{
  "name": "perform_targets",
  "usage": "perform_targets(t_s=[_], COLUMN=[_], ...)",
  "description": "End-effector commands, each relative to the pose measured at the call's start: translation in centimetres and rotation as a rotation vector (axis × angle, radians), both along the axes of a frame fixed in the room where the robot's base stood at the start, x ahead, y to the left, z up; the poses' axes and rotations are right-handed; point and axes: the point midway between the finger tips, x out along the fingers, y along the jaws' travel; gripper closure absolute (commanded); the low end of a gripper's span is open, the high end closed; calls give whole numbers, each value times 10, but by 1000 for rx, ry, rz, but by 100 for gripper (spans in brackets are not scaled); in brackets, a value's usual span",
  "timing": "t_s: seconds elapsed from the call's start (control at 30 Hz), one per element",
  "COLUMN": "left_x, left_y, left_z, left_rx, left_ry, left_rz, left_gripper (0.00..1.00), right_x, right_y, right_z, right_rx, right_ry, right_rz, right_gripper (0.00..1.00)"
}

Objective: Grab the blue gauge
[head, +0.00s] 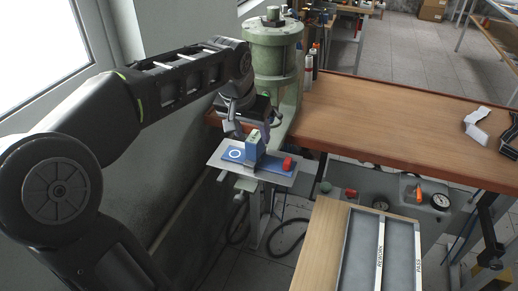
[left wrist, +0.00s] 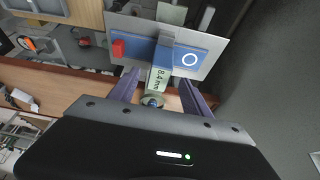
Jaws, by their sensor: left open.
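The blue gauge (head: 254,144) is a small block standing upright on a light metal plate (head: 282,178). In the left wrist view the gauge (left wrist: 163,58) shows a pale label face reading "8.4 mm". My left gripper (head: 249,127) is open, pointing down at the gauge from above and behind. In the left wrist view its two purple fingers (left wrist: 158,84) lie on either side of the gauge, with gaps visible, so it is not gripped. The gauge's lower end and its contact with the plate are partly hidden. My right gripper is not clearly visible.
A blue pad with a white ring (head: 235,154) and a red block (head: 288,163) flank the gauge. A green press (head: 274,55) stands close behind. A wooden bench (head: 400,120) is at right; a grey tray (head: 353,250) marked REWORK and PASS is at front.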

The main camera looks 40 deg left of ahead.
Motion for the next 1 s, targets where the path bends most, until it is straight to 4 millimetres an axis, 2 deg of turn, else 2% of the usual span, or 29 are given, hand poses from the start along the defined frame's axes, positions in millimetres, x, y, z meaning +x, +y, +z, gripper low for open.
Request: perform_targets(t_s=[0.13, 0.4, 0.77, 1.0], left_x=[1, 10, 12, 25], left_y=[0, 2, 3, 7], left_z=[-3, -25, -29, -59], left_rx=[0, 0, 0, -2], left_ry=[2, 2, 3, 5], left_rz=[-1, -2, -1, -1], left_gripper=[44, 44, 44, 44], right_x=[0, 0, 0, -1], right_y=[0, 0, 0, -1], right_z=[1, 3, 5, 15], right_rx=[0, -1, -2, -4], right_ry=[0, 1, 2, 5], right_rz=[0, -1, -1, -2], right_gripper=[64, 64, 64, 64])
